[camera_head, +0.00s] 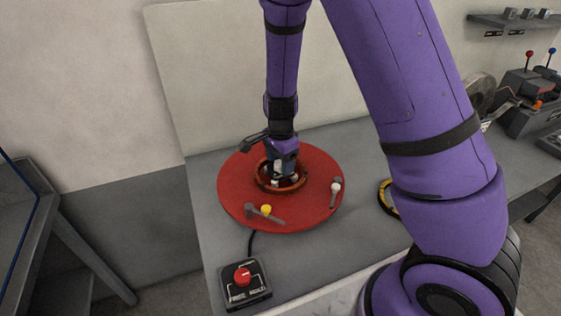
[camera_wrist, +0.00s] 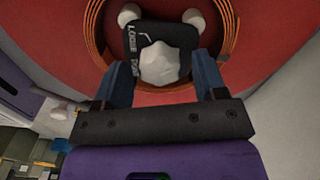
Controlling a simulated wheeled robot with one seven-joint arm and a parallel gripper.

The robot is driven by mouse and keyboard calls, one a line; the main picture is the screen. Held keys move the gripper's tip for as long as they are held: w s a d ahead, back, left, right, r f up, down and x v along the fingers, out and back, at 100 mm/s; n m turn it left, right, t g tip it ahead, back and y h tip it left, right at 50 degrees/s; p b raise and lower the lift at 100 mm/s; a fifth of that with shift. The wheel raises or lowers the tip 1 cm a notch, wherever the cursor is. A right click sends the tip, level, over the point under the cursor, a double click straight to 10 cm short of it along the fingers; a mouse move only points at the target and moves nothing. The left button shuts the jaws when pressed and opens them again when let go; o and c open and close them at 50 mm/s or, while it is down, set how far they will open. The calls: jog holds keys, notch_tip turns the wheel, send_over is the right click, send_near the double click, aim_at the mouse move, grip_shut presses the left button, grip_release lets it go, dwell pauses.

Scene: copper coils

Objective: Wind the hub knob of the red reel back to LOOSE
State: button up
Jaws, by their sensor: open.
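The red reel (camera_head: 234,190) is a flat red disc lying on the grey bench, with a copper coil (camera_head: 262,182) around its hub. In the wrist view the red disc (camera_wrist: 262,28) fills the top, and the coil (camera_wrist: 229,22) curves around the hub. The hub knob (camera_wrist: 160,64) is a pale faceted knob on a black plate (camera_wrist: 184,38) with lettering that seems to include LOOSE. My gripper (camera_wrist: 161,78) is open, its blue fingers on either side of the knob; contact cannot be told. In the head view my gripper (camera_head: 284,168) points down over the hub and hides the knob.
A yellow-knobbed lever (camera_head: 265,210) and a white-knobbed lever (camera_head: 336,188) sit on the disc. A black box with a red knob (camera_head: 242,276) stands at the bench's front left. A yellow-and-black ring (camera_head: 387,198) lies right, partly behind my arm. Machinery (camera_head: 525,100) stands far right.

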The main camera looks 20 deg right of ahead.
jog(key=shift+f, duration=0.25)
jog(key=c, duration=0.9)
